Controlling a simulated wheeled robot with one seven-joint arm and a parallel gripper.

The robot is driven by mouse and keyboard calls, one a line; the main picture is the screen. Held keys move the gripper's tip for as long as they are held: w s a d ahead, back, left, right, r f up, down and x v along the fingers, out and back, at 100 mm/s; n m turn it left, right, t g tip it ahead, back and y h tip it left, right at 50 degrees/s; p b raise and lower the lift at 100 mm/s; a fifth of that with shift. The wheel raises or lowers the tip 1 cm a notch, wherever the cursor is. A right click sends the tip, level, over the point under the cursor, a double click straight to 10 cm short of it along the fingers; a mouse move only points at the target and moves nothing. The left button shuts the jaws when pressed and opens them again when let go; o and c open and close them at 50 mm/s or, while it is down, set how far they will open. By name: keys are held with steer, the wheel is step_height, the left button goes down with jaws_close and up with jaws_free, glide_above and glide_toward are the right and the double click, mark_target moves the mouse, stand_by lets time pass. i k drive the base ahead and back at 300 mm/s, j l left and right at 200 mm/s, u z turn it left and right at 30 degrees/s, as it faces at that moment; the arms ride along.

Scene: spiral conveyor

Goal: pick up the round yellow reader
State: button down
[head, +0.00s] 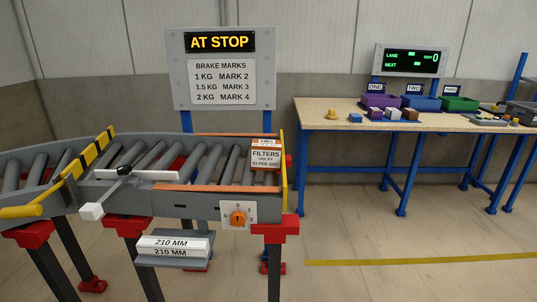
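A small yellow object (332,114), roundish and with a raised top, sits near the left end of the workbench (316,109). It looks like the round yellow reader, but it is too small to make out details. It stands apart from a small blue block (355,118) to its right. Nothing covers it. My gripper does not show in the head view.
A roller conveyor (180,199) with a FILTERS box (265,157) at its end stands left of the bench. Purple (381,101), blue (421,104) and green (459,104) bins line the bench's back. Several small blocks lie before them. Floor before the bench is clear.

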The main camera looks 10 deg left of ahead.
mark_target(331, 115)
steer(key=i, duration=0.4)
steer(key=i+l+z, duration=0.15)
steer(key=i+z, duration=0.25)
steer(key=i, duration=0.2)
steer(key=i+z, duration=0.4)
steer(key=i, duration=0.2)
steer(key=i+j+z, duration=0.2)
steer(key=i+z, duration=0.15)
steer(key=i, duration=0.2)
steer(key=i+u, duration=0.25)
steer(key=i, duration=0.25)
steer(key=i+l+u, duration=0.25)
steer(key=i, duration=0.25)
steer(key=i+l+u, duration=0.25)
steer(key=i, duration=0.25)
steer(key=i+j+u, duration=0.25)
steer(key=u, duration=0.2)
steer(key=i+j+u, duration=0.15)
steer(key=i+u, duration=0.5)
steer(key=u, duration=0.2)
steer(key=i+u, duration=0.4)
steer(key=k, duration=0.05)
